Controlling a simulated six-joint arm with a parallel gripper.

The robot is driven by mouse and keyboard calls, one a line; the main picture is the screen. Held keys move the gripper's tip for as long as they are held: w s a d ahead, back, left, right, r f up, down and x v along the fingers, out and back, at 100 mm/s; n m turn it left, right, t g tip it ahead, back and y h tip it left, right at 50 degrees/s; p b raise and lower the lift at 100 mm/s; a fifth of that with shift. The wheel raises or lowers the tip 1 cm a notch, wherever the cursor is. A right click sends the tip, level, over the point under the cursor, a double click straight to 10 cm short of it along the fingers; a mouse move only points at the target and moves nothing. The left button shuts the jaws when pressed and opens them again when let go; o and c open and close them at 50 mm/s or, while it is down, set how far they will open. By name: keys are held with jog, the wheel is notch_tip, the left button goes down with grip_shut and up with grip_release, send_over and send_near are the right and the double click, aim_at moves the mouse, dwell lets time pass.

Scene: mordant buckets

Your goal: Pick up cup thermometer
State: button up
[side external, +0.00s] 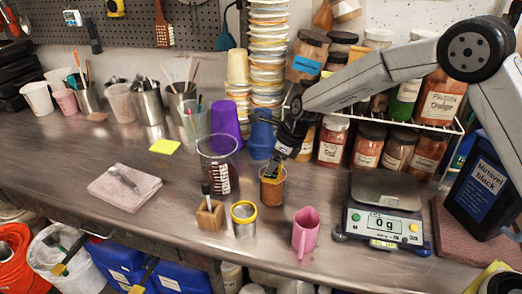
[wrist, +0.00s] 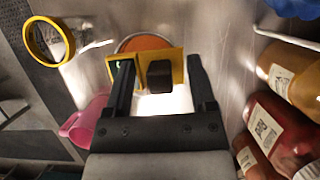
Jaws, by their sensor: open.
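The likely cup thermometer, a yellow block with a small green face and a black knob-like part, shows between my fingers in the wrist view (wrist: 172,58). In the side view its yellow body (side external: 273,170) is at the top of a small clear cup (side external: 272,194) with orange-brown contents. The cup's round orange top (wrist: 143,43) shows behind it in the wrist view. My gripper (wrist: 162,80) is open, with one finger on each side of the yellow block. In the side view my gripper (side external: 279,154) is just above the cup, pointing down. Whether the fingers touch the block, I cannot tell.
A yellow-rimmed can (side external: 244,228), a pink mug (side external: 305,238) and a tall beaker of dark liquid (side external: 218,178) stand near the cup. A scale (side external: 386,231) is to the right. Jars (side external: 367,145) stand behind.

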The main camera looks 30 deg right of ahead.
dwell(0.3)
grip_shut()
jog(key=shift+r, duration=0.1)
notch_tip(320, 180, up, 10)
jog(key=shift+f, duration=0.1)
dwell(0.7)
dwell(0.5)
jog(key=s+a+n+g, duration=0.1)
jog(key=s+a+n, duration=0.1)
jog(key=a+n, duration=0.2)
jog(key=s+a+f+n+g+y, duration=0.1)
jog(key=s+a+n+g, duration=0.1)
jog(key=a+n, duration=0.3)
jog(key=s+a, duration=0.1)
jog(key=a, duration=0.2)
jog(key=shift+s+a, duration=0.25)
jog(key=shift+a, duration=0.15)
